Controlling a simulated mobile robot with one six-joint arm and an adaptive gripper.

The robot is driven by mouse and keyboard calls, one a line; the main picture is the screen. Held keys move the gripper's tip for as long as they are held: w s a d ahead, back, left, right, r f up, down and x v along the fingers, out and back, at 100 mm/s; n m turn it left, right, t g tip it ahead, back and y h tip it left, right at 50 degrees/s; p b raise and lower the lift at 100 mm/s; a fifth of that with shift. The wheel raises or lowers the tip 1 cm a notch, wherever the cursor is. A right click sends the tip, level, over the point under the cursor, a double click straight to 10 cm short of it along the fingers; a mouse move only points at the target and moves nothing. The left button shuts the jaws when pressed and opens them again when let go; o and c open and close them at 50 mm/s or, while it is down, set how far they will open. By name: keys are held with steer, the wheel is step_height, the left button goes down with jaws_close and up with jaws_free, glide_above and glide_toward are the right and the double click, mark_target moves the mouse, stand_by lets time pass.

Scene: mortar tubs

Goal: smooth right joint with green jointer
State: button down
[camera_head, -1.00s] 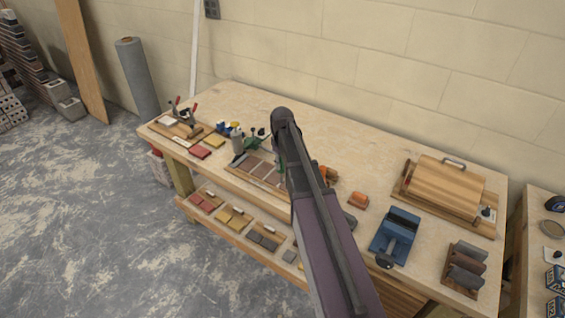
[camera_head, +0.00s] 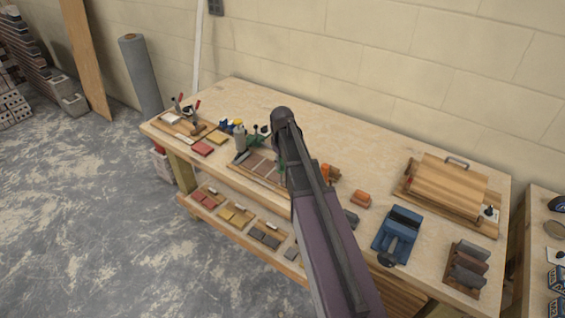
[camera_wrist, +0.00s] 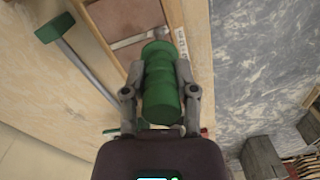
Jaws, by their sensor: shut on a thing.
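My gripper (camera_wrist: 160,95) is shut on the ridged green handle of the green jointer (camera_wrist: 161,82), seen in the wrist view. A grey metal strip shows just beyond the handle's far end; I cannot tell whether it touches the joint. Brown bricks (camera_wrist: 125,18) lie in a wooden-edged board beneath and beyond the jointer. In the head view the board's brown bricks (camera_head: 262,166) lie near the bench's front edge, left of my arm. My arm hides the board's right side, the right joint and most of my gripper there.
A grey-shafted tool with a green end (camera_wrist: 54,27) lies left of the jointer. A blue vise-like tool (camera_head: 397,236), an orange block (camera_head: 361,199) and a wooden box (camera_head: 447,183) stand to the right on the bench. The back of the bench is largely clear.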

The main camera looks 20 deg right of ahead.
steer(key=shift+s+a, duration=0.35)
stand_by(0.3)
step_height(320, 180, up, 7)
steer(key=p, duration=0.7)
steer(key=shift+f, duration=0.1)
stand_by(0.6)
